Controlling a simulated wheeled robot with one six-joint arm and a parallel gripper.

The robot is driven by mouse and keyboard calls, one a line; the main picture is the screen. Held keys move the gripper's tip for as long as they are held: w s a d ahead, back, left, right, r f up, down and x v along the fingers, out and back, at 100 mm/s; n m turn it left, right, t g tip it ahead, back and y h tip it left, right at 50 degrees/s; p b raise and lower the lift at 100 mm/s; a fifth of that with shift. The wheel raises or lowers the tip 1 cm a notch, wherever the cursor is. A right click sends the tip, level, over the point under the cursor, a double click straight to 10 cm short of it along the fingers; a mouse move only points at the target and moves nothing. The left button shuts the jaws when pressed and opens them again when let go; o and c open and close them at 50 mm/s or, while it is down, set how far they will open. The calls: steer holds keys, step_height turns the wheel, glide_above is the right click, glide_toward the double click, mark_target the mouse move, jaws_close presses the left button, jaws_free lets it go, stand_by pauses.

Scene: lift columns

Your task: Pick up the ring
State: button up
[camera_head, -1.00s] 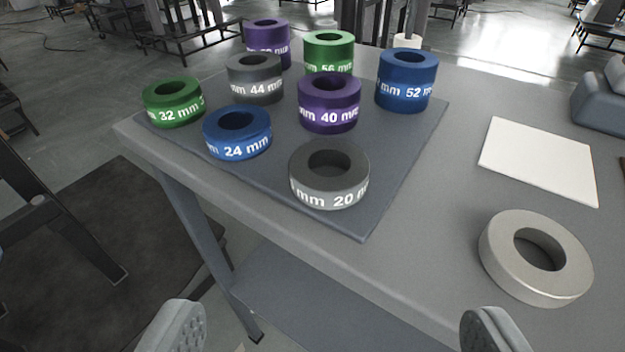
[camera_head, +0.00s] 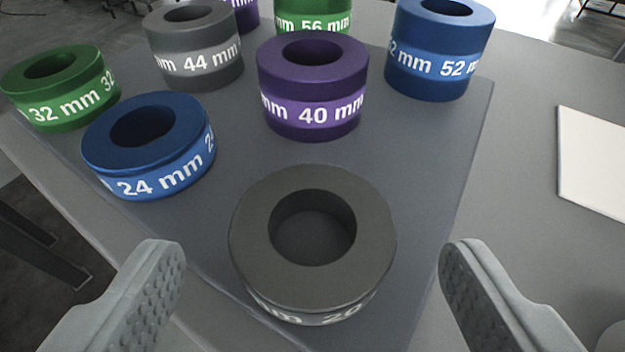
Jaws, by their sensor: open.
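Several labelled rings stand on a dark mat (camera_head: 400,180). The nearest is a dark grey ring (camera_head: 255,240) marked 20, lying flat with its hole facing up. My gripper (camera_head: 312,255) is open, with one finger to the left of the grey ring and one to its right, both apart from it. Whether the fingertips are level with the ring or above it I cannot tell. Behind it are a blue 24 mm ring (camera_head: 150,175), a purple 40 mm ring (camera_head: 312,110), a green 32 mm ring (camera_head: 70,95), a grey 44 mm ring (camera_head: 200,60) and a blue 52 mm ring (camera_head: 440,60).
A green 56 mm ring (camera_head: 312,20) and part of another purple ring (camera_head: 244,15) stand at the back. A white plate (camera_head: 595,165) lies on the table (camera_head: 520,200) at the right. The table's left edge runs close by.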

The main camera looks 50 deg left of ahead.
steer(key=shift+x, duration=1.45)
steer(key=shift+r, duration=0.1)
steer(key=c, duration=1.1)
